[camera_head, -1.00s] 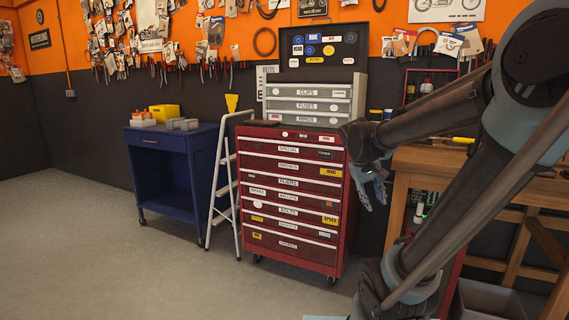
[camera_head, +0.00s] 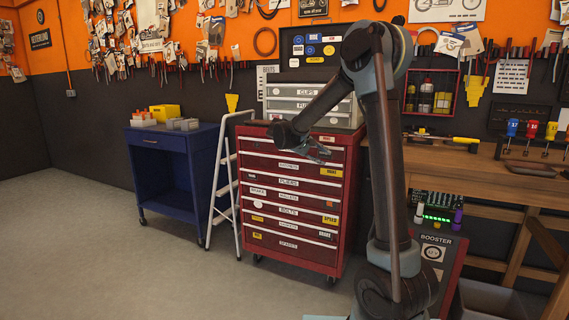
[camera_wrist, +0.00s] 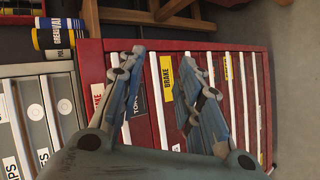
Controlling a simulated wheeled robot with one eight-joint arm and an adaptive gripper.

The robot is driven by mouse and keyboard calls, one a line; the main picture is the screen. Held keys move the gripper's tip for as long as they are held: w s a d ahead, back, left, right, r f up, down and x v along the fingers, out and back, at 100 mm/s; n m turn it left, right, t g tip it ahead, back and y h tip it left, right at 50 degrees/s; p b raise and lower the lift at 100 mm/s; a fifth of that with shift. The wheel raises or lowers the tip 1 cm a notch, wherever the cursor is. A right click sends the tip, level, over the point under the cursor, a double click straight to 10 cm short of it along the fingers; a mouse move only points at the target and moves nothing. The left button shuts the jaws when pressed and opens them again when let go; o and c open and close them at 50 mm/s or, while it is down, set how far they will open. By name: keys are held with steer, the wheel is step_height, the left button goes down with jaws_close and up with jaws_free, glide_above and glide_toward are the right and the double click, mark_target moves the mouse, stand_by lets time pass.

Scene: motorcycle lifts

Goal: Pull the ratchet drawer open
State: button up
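The red tool chest (camera_head: 255,222) has a stack of drawers with pale handle strips, all looking shut. The drawer whose small label seems to read RATCHETS (camera_head: 288,167) is near the top, with a yellow label (camera_head: 331,172) at its right end. My gripper (camera_head: 318,153) is in front of the upper right of the chest. In the wrist view my gripper (camera_wrist: 160,60) is open and empty, its fingers spread over the upper drawer fronts. There the yellow label (camera_wrist: 166,78) shows between the fingers. Contact with a handle strip cannot be told.
A grey chest (camera_head: 310,100) stands on top of the red one. A white stepladder (camera_head: 222,180) leans close on the left, beside a blue cart (camera_head: 160,165). A wooden workbench (camera_head: 470,160) is on the right. The floor in front (camera_head: 150,270) is clear.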

steer(key=w+a+f+n+t+h, duration=0.1)
steer(key=w+a+f+t, duration=0.15)
steer(key=a, duration=0.75)
steer(key=w+a+f+n+t+h, duration=0.15)
steer(key=w+a+f, duration=0.25)
steer(key=a, duration=0.6)
steer(key=w+a+f+t, duration=0.2)
steer(key=w+a+f, duration=0.1)
steer(key=a, duration=0.7)
steer(key=x, duration=1.7)
steer(key=shift+w+d+r, duration=0.2)
steer(key=shift+d+r, duration=0.05)
steer(key=shift+d, duration=0.05)
jaws_close()
